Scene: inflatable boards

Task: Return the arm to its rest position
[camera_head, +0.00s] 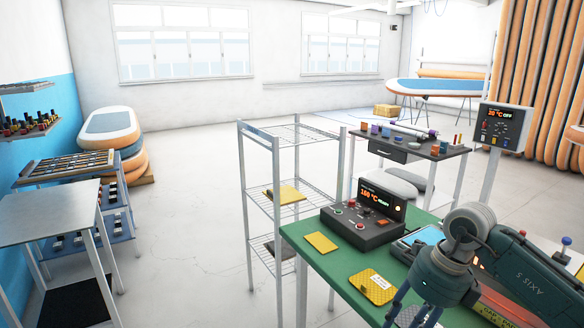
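My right arm comes in from the right edge, marked "AXIS 5", and reaches over the green-topped table (335,272). My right gripper (412,312) points down at the bottom edge of the picture. Its two blue-grey fingers show, but their tips are cut off, so I cannot tell whether it is open or holds something. My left arm and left gripper are not in view.
On the green table stand a dark control box (365,222) reading 160 °C, a yellow patch (321,242) and a yellow pad (372,286) close to the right gripper. A wire shelf rack (280,205) stands behind. Open floor (190,235) lies left.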

